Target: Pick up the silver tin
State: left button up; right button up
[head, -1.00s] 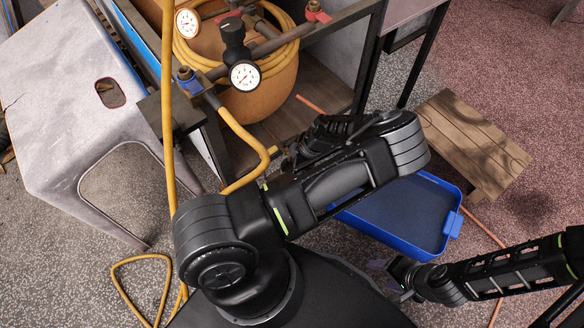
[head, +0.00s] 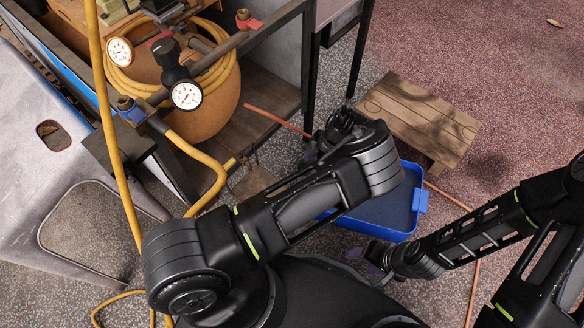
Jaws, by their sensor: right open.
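I cannot make out a silver tin in the head view. My right gripper (head: 366,257) is open at the end of the arm from the right. It is low, just in front of the near edge of the blue tray (head: 408,229), and I see nothing held in it. My left arm crosses the middle of the view and covers part of the tray. The end of the left arm is dark and mostly hidden behind its own links, so its jaws cannot be read.
The compressor cart, with a tan tank (head: 205,113), gauges (head: 187,95) and a yellow hose (head: 115,150), stands at the upper left. A low wooden stool (head: 420,115) stands behind the tray. Speckled floor is open at the upper right.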

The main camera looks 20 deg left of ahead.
pick_arm(q)
jog(key=shift+w+d, duration=0.15)
jog(key=shift+d, duration=0.1)
dwell(0.5)
